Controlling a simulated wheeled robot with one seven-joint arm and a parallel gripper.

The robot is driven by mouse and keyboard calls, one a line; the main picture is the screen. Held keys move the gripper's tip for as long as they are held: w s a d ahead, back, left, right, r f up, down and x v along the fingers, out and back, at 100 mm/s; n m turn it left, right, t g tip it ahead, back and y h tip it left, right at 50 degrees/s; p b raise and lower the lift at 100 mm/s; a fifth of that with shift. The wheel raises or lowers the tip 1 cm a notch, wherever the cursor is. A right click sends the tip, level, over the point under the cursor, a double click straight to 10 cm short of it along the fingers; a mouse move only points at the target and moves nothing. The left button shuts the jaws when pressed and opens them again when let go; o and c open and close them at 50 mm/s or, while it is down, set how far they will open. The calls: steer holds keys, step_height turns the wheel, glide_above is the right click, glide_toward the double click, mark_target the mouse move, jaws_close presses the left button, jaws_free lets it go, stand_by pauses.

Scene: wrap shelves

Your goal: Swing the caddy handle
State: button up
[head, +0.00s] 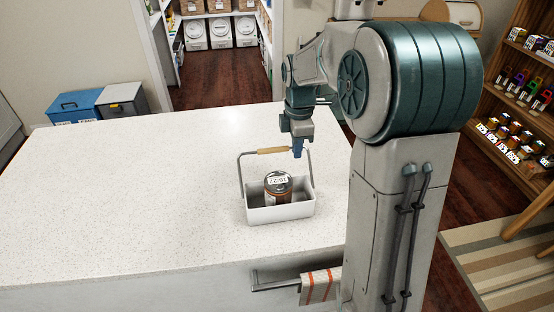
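The white caddy (284,213) stands on the speckled white counter. Its thin grey wire handle (241,171) stands raised above the tray, with a wooden grip (272,150) across its top. A dark jar (278,186) with a printed lid label sits inside the caddy. My gripper (297,153) points down at the right end of the wooden grip, close to the handle. I cannot tell whether it touches the handle. The fingers are small and seen from the side, so their opening does not show.
The counter (130,200) is clear to the left of the caddy. A striped towel (320,286) hangs on a rail at the counter's front. Blue (76,106) and grey (122,99) bins stand behind the counter. A shelf of jars (515,140) is at the right.

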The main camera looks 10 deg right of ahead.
steer(key=shift+w+f, duration=0.1)
stand_by(0.3)
steer(key=shift+w+f, duration=0.5)
steer(key=o, duration=0.4)
step_height(320, 180, up, 7)
steer(key=p, duration=0.5)
stand_by(0.5)
